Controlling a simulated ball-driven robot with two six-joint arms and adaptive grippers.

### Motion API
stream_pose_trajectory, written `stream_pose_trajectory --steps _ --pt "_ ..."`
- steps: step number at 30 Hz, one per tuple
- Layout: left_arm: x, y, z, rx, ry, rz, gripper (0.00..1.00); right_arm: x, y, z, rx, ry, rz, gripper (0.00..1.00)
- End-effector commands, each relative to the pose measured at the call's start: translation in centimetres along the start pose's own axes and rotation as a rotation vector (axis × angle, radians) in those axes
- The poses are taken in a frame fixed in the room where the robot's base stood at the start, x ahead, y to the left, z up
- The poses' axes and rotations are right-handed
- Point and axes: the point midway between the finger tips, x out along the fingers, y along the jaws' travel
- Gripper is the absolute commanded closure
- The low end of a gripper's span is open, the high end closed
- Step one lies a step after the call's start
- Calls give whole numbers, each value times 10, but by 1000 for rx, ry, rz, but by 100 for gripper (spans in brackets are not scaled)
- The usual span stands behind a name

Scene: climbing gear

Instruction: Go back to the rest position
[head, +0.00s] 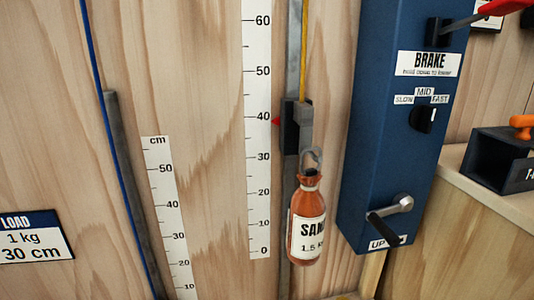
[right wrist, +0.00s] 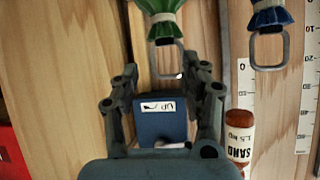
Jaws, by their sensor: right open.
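My right gripper (right wrist: 163,72) shows in the right wrist view with its two fingers apart and nothing between them that it grips. Beyond the fingers is the lower part of a blue box with an "UP" label (right wrist: 165,120). The head view shows neither gripper. There, the blue winch box (head: 385,130) carries a crank (head: 391,216), a speed knob (head: 424,119) and a brake lever with a red handle (head: 492,16). My left gripper is out of view in both pictures.
An orange sand bag (head: 305,228) hangs from a hook beside a scale (head: 257,130); it also shows in the right wrist view (right wrist: 238,145). A green bag (right wrist: 162,12) and a blue bag (right wrist: 268,16) with metal loops are near the gripper. A dark box (head: 495,160) stands right.

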Motion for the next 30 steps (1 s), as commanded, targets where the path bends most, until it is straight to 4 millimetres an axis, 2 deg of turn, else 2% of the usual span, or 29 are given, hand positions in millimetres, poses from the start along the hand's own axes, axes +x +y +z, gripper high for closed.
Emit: stream_pose_trajectory --steps 1,3,5,9,12,15,18,21,30 --pt "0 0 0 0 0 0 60 -5 5 36 0 -80 21 54" --pt "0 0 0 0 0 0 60 -16 11 82 -4 -189 47 54" --pt "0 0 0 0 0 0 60 -28 15 121 -10 -284 66 54" --pt "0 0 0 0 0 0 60 -70 23 207 -29 -508 101 54" --pt "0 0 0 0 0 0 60 -107 27 260 -48 -664 114 54" --pt "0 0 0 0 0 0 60 -143 28 300 -67 -796 119 54" --pt "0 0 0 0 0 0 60 -172 31 327 -87 -896 117 54" --pt "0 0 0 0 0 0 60 -190 33 341 -108 -959 111 54" --pt "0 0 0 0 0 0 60 -195 33 344 -143 -989 94 54"
